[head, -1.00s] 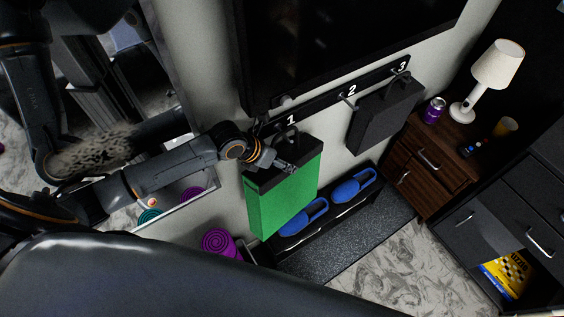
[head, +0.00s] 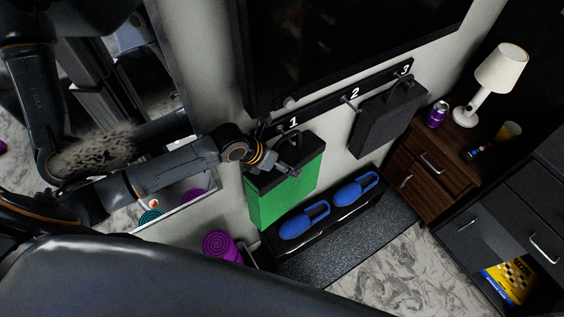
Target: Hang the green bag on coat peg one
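The green bag (head: 285,195) has a dark top and hangs upright below the number 1 on the dark peg rail (head: 325,105). Its dark handle loop (head: 294,137) rises close to coat peg one. I cannot tell whether the loop is around the peg, as my arm and the bag's top cover that spot. My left gripper (head: 289,169) is at the bag's top, over its dark upper edge. Its fingers are small and dark, and I cannot tell whether they grip the handle. My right gripper is not in view.
A black bag (head: 383,122) hangs near pegs 2 and 3. Blue shoes (head: 304,221) sit on a black rack below. A purple rolled mat (head: 221,246) stands left of it. A wooden cabinet (head: 433,165) holds a lamp (head: 498,72) and a purple can (head: 437,114).

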